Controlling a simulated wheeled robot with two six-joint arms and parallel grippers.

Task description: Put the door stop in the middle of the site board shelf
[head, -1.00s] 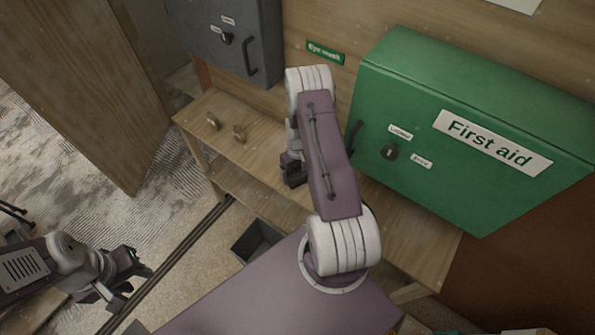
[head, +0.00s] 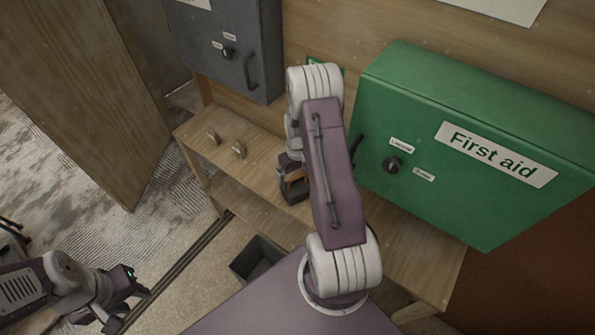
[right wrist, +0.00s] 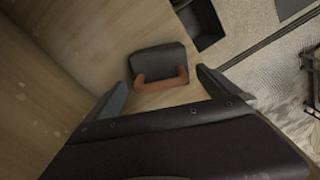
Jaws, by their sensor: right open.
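The door stop appears to be the dark grey block with a brown loop handle (right wrist: 158,62); it lies on pale wood in the right wrist view. In the head view the block (head: 293,193) shows partly behind my right arm, near the front of the wooden shelf (head: 262,172). My right gripper (right wrist: 162,88) is open, its fingers apart on either side of the handle; contact is not visible. Its fingers are mostly hidden in the head view. My left gripper (head: 130,305) is low at the left, away from the shelf; its jaw state is unclear.
Two small tan pieces (head: 226,143) stand on the shelf's left part. A green first aid cabinet (head: 470,150) hangs over the right part, a grey cabinet (head: 225,45) at the back left. A dark open bin (head: 256,260) sits on the floor. A wooden door (head: 80,95) stands left.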

